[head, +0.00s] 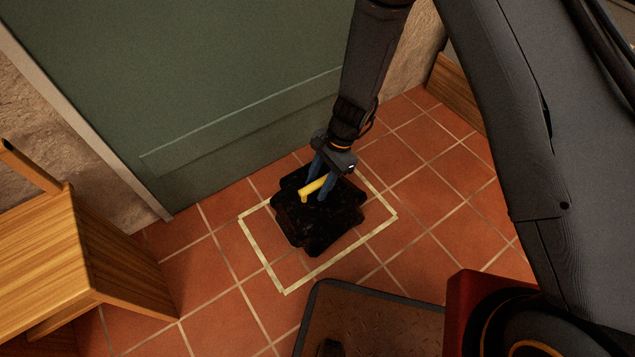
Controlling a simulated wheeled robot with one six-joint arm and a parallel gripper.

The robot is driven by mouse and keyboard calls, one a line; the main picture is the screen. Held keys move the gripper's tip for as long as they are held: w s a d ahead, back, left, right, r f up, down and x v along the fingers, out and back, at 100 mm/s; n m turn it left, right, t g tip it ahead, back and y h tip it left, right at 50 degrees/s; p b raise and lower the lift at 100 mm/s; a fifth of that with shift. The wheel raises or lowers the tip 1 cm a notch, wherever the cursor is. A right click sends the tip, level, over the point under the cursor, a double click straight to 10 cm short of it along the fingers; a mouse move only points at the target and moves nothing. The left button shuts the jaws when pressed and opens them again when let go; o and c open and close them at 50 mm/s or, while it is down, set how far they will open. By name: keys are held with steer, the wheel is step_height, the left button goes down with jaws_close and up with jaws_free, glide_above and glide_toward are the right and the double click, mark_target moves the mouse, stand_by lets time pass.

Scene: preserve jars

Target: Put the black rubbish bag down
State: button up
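The black rubbish bag (318,226) is a squat dark bundle with a yellow handle (313,187) on top. It shows inside a pale taped rectangle (262,251) on the tiled floor, towards its upper right part. It looks upright and low to the floor; I cannot tell whether its underside touches the tiles. My gripper (317,186) points down right above the bag, its blue fingers on either side of the yellow handle. The view does not show clearly whether the fingers press on the handle or stand apart from it.
A green door (200,90) and stone wall stand just behind the taped rectangle. A wooden piece of furniture (110,255) is at the left. A dark mat (370,325) with a black rim lies at the bottom. Bare tiles (440,185) lie to the right.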

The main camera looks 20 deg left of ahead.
steer(key=p+v, duration=0.4)
steer(key=v, duration=0.8)
steer(key=shift+s+a+r+p, duration=0.1)
steer(key=shift+s+p, duration=0.05)
steer(key=shift+p, duration=0.2)
steer(key=s+d+r+n+t, duration=0.1)
steer(key=s+r+n, duration=0.25)
steer(key=r, duration=0.45)
steer(key=s+d+r+n+t+h, duration=0.1)
steer(key=s+d+r+n, duration=0.15)
steer(key=s+r, duration=0.4)
steer(key=s+r+n, duration=0.3)
steer(key=r+n, duration=0.1)
steer(key=r, duration=0.6)
steer(key=s+d+r+n+t, duration=0.1)
steer(key=s+d+r+n, duration=0.3)
steer(key=s+d, duration=0.1)
steer(key=shift+s+r+t+h, duration=0.2)
steer(key=shift+s+t+h, duration=0.15)
steer(key=shift+s, duration=0.3)
steer(key=shift+r, duration=0.1)
